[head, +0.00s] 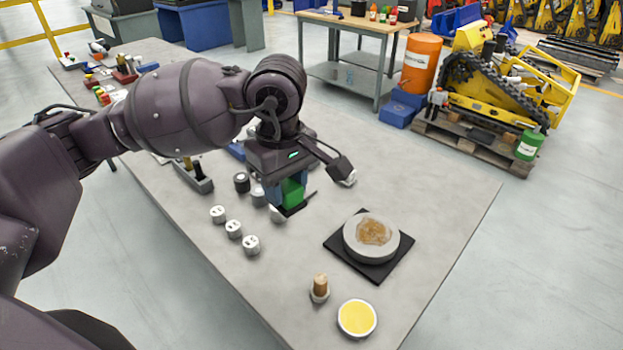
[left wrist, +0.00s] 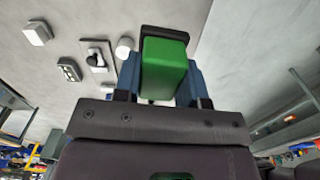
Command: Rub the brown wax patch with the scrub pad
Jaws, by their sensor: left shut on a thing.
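The brown wax patch (head: 374,232) lies on top of a round grey disc (head: 366,250), which stands on a black square mat (head: 340,248) on the table. My left gripper (head: 290,203) is shut on a green block with a dark underside, which looks like the scrub pad (head: 293,190). The pad is up and to the left of the wax patch in the head view, apart from it. In the left wrist view the green pad (left wrist: 164,68) sits between the blue fingers. My right gripper is not in view.
Several white cylinders (head: 234,229) stand left of the gripper. A cork-topped jar (head: 320,287) and a yellow-filled dish (head: 357,318) stand near the table's front edge. The grey table (head: 440,200) is bare right of the mat.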

